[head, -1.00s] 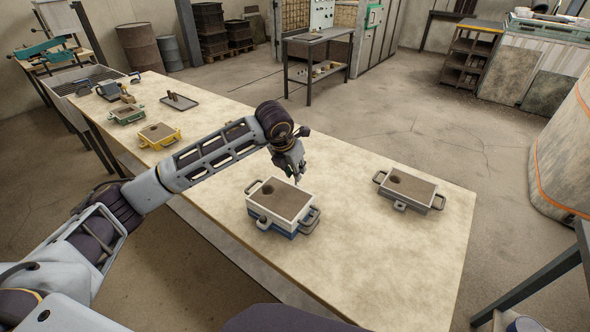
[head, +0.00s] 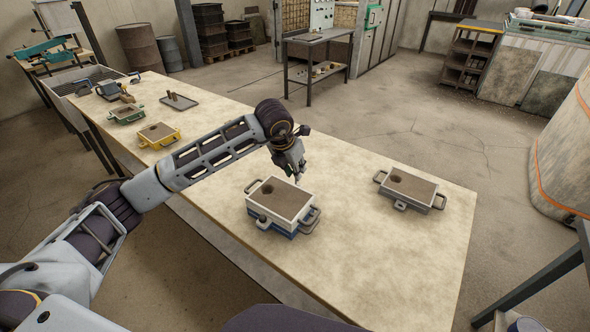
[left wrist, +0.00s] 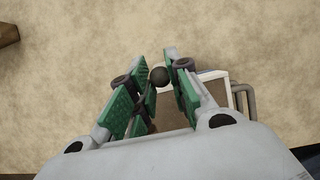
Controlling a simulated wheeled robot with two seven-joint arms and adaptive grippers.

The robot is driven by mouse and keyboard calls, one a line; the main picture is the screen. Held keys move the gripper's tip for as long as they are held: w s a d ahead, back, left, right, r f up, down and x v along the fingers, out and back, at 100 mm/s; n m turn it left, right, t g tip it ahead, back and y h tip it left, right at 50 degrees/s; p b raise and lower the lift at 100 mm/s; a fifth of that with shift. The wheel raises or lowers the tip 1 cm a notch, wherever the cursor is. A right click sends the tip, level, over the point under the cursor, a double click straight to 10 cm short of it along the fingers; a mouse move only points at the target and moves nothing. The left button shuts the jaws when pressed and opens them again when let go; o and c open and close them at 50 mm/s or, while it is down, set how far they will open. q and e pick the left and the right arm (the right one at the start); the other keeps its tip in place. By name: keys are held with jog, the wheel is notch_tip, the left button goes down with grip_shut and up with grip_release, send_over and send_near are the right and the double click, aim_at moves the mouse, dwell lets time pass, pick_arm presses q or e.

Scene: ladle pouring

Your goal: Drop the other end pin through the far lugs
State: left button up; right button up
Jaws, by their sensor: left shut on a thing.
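A moulding box stack, white above blue (head: 272,212), stands on the bench with brown sand and a round hole in its top. A near lug with a dark pin head (head: 263,219) shows on its front side. My left gripper (head: 297,178) points down at the stack's far side. In the left wrist view, its green-padded fingers (left wrist: 158,92) are shut on the end pin (left wrist: 159,76), of which mainly the dark round head shows. The far lugs are hidden by the gripper and the box. I cannot tell whether the pin is in them. My right gripper is not in view.
A grey sand-filled box (head: 410,190) with handles stands to the right on the bench (head: 370,270). A yellow box (head: 158,137), a green box (head: 127,114) and a small tray (head: 179,102) stand at the far left. The bench around the stack is clear.

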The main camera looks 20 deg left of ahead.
pick_arm(q)
jog(key=shift+f+b, duration=0.9)
jog(key=shift+f, duration=0.2)
dwell(0.8)
jog(key=o, duration=0.8)
jog(key=shift+f, duration=0.1)
jog(key=shift+o, duration=0.5)
jog(key=o, duration=0.4)
jog(key=shift+o, duration=0.2)
jog(key=shift+r+p, duration=1.35)
jog(key=shift+r, duration=1.75)
jog(key=shift+f, duration=0.1)
